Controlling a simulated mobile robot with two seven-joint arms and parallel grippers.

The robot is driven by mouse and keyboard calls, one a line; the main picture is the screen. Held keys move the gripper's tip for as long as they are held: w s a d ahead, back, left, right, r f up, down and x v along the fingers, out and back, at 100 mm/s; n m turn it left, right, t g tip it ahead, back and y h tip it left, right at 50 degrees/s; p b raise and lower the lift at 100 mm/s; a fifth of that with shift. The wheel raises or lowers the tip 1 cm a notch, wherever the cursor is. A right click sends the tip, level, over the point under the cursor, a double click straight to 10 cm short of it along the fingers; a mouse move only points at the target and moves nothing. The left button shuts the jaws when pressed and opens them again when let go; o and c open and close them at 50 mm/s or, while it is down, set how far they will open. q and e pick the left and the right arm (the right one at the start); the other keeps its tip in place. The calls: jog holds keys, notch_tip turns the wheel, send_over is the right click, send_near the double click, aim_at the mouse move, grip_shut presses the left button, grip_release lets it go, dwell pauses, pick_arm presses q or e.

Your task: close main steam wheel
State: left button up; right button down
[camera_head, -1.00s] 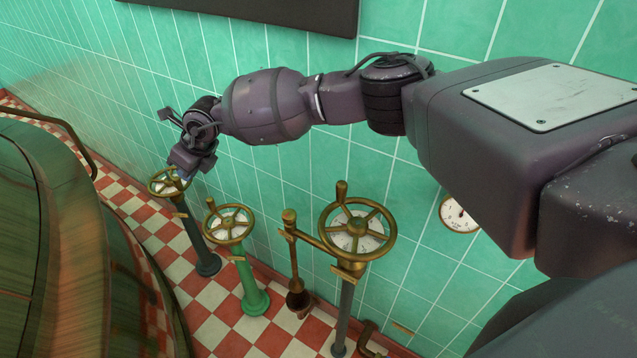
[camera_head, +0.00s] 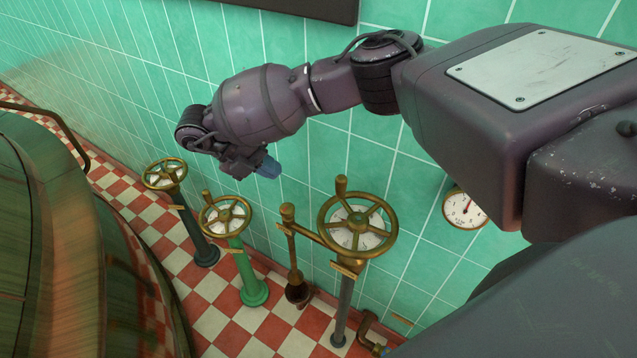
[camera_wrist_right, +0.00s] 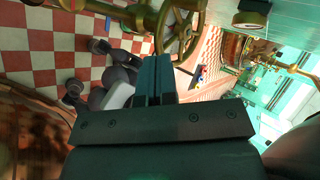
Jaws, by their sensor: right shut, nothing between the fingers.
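Three brass handwheels with white dials stand on posts along the tiled wall; the frames do not tell which one is the main steam wheel. The nearest and largest wheel (camera_head: 357,228) is on a grey post. The middle wheel (camera_head: 224,217) is on a green post, and the far wheel (camera_head: 164,174) is on a dark post. My right gripper (camera_head: 268,168) is shut and empty, above and between the middle and nearest wheels, touching neither. In the right wrist view its blue fingers (camera_wrist_right: 152,80) are together, with a brass wheel (camera_wrist_right: 181,25) beyond them. My left gripper is not in view.
A brass lever stand (camera_head: 290,250) rises between the middle and nearest wheels. A round gauge (camera_head: 464,209) hangs on the green tiled wall. A large copper kettle (camera_head: 70,240) fills the left side. Checkered floor (camera_head: 225,310) lies between.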

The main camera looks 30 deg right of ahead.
send_near(337, 196)
notch_tip(337, 196, down, 4)
jog(key=d+p, duration=0.1)
jog(key=d, duration=0.2)
jog(key=shift+s+d+p, duration=0.2)
jog(key=shift+s+p, duration=0.15)
jog(key=shift+s+d, duration=0.2)
jog(key=shift+d, duration=0.25)
jog(key=shift+d+p, duration=0.3)
jog(key=shift+d, duration=0.5)
